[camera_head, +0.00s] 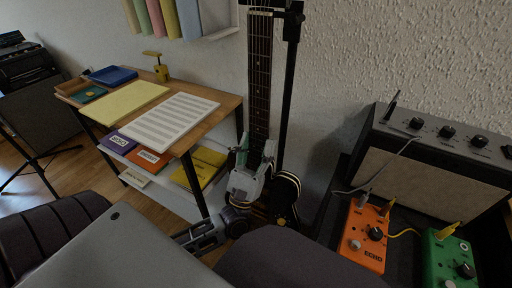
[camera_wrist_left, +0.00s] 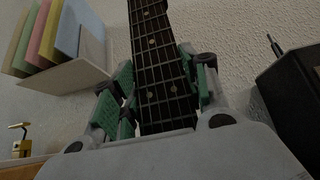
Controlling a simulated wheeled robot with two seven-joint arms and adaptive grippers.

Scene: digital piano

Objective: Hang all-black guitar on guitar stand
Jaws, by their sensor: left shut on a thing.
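The all-black guitar stands nearly upright by the wall in the head view, its dark fretted neck (camera_head: 259,85) running out of the top edge. Its glossy black body (camera_head: 287,193) is partly hidden by my gripper. My left gripper (camera_head: 254,158), grey with green pads, is shut on the neck low down, near the body. In the left wrist view, the fingers (camera_wrist_left: 155,85) sit on both sides of the guitar neck (camera_wrist_left: 158,60). The black guitar stand (camera_head: 288,85) rises just right of the neck. Its top holder is beside the neck; whether it bears the guitar cannot be told. My right gripper is out of view.
A wooden desk (camera_head: 222,104) with sheets and a lower shelf of books is close on the left. A grey amplifier (camera_head: 425,165) with orange (camera_head: 361,238) and green (camera_head: 447,262) pedals is on the right. A wall shelf (camera_wrist_left: 65,77) holds coloured folders.

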